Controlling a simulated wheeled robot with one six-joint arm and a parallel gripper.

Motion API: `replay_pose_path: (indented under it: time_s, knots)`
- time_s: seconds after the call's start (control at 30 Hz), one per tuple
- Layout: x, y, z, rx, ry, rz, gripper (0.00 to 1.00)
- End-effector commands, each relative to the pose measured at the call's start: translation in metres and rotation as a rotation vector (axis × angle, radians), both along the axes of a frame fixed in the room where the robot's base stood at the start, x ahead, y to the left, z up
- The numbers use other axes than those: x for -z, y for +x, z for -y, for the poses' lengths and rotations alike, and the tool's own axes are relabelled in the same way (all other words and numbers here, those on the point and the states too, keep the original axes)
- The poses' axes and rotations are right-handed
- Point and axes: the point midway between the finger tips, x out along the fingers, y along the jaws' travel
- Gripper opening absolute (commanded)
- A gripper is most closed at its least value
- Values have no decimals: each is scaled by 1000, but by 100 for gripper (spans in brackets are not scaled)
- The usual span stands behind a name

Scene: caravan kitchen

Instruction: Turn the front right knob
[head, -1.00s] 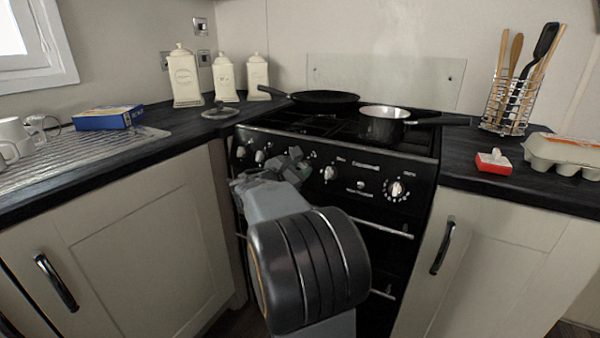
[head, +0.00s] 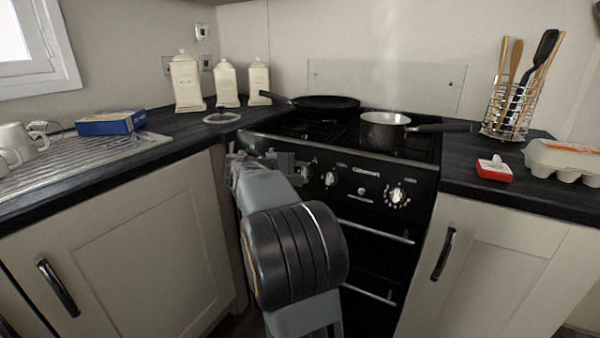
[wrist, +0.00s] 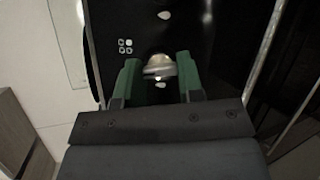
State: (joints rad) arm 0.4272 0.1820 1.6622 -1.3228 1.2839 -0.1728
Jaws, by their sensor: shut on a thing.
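The black stove (head: 370,220) has a row of silver knobs along its front panel. In the head view my gripper (head: 268,163) is at the left part of that panel and hides the knobs there. In the wrist view a silver stove knob (wrist: 160,66) sits between the two green fingers of my gripper (wrist: 158,80), which is shut on it. A small mark of several circles (wrist: 125,46) is on the panel beside this knob. Two other knobs show clear of my gripper, one near the middle (head: 330,178) and a larger one at the right (head: 397,196).
A frying pan (head: 328,102) and a saucepan (head: 383,132) stand on the hob. The oven handle (head: 375,231) sticks out below the panel. Counters flank the stove, with canisters (head: 187,82) at the left and a utensil rack (head: 508,112) and egg carton (head: 562,160) at the right.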

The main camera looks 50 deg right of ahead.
Motion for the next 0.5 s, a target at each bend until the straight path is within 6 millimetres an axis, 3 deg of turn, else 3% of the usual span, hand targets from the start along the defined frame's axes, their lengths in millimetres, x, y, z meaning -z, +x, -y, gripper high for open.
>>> replay_pose_path:
  time_s: [0.5]
  knots:
    - [0, 0, 1, 85, 45, 174, 11]
